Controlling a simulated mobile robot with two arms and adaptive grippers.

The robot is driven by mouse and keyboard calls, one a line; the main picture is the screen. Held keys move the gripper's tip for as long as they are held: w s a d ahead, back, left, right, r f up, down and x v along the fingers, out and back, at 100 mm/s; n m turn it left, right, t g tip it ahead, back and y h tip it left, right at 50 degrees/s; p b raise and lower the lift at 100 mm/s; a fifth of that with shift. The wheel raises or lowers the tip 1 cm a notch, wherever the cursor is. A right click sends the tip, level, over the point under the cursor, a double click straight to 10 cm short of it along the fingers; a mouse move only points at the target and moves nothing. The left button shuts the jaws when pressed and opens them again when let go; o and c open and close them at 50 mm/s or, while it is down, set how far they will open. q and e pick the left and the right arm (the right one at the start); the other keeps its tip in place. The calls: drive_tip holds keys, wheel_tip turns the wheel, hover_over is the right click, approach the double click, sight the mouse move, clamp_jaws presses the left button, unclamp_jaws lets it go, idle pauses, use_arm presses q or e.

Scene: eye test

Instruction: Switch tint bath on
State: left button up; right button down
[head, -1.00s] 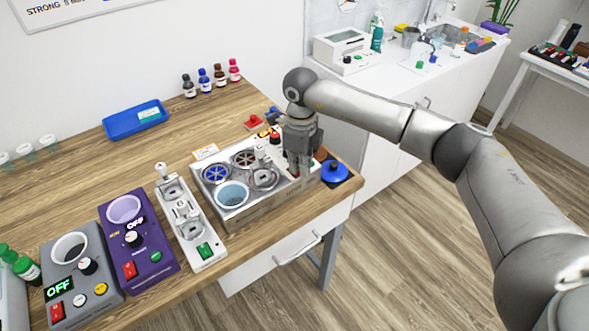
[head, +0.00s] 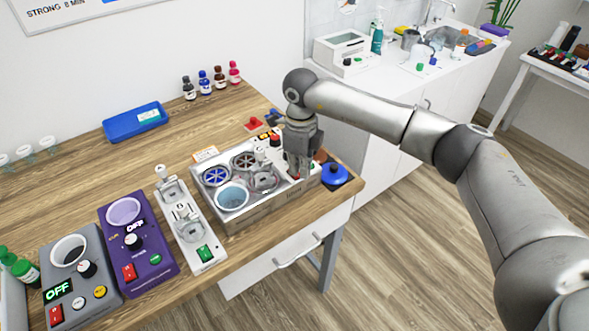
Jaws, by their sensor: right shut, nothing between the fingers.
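The tint bath (head: 240,219) is a silver box with several round wells near the right end of the wooden table. One front well holds pale blue liquid, and a blue and a brown grated well lie behind. My right gripper (head: 301,174) is shut and empty, pointing down over the right end of the bath. It hides much of the panel there, and a little red shows beside the fingertips. I cannot tell whether the fingertips touch a switch. My left gripper is not in view.
A white lens-holder unit (head: 205,256) with a green switch stands left of the bath. A purple unit (head: 157,257) and a grey unit (head: 92,295) both read OFF. A blue lid (head: 335,172) lies right of the bath. A blue tray (head: 120,128) and dye bottles (head: 204,83) stand behind.

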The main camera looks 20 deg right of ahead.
sight(300, 179)
wheel_tip(300, 179, up, 6)
drive_tip(key=shift+f+p, duration=0.1)
drive_tip(key=shift+p, duration=1.1)
